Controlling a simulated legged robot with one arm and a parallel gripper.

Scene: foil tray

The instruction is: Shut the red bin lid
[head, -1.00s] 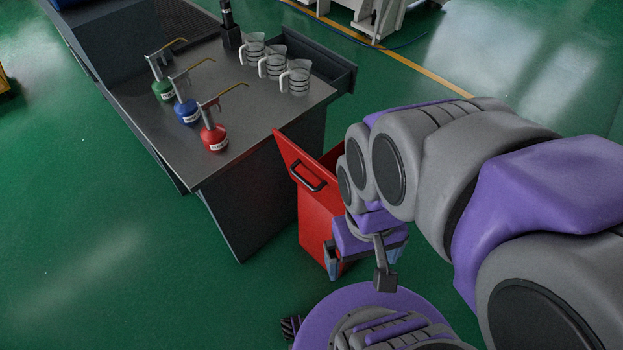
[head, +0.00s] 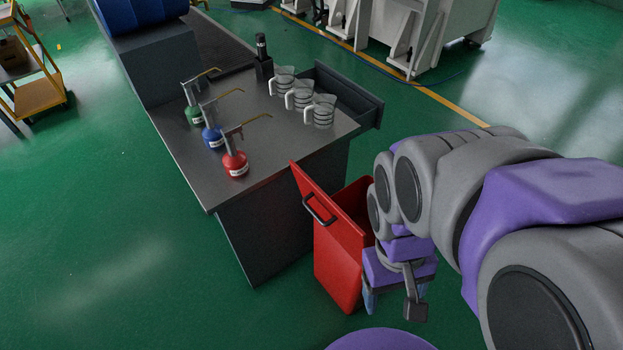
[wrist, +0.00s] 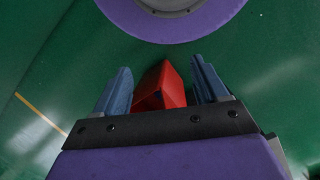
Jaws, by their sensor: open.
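The red bin (head: 337,265) stands on the green floor beside the dark workbench. Its red lid (head: 345,222) is raised and tilted, with a black handle (head: 320,208) on its face, and the bin's opening shows behind it. My gripper (head: 396,303) is open, pointing down just to the right of the bin; my arm hides part of the bin's right side. In the wrist view, a red part of the bin (wrist: 162,88) shows between and beyond the two blue fingers of my gripper (wrist: 163,82). I cannot tell that they touch it.
The workbench (head: 270,165) carries green, blue and red pump bottles (head: 234,160) and clear measuring jugs (head: 319,112). An open drawer (head: 345,95) juts from its far right side. A yellow cart (head: 40,75) stands at the far left.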

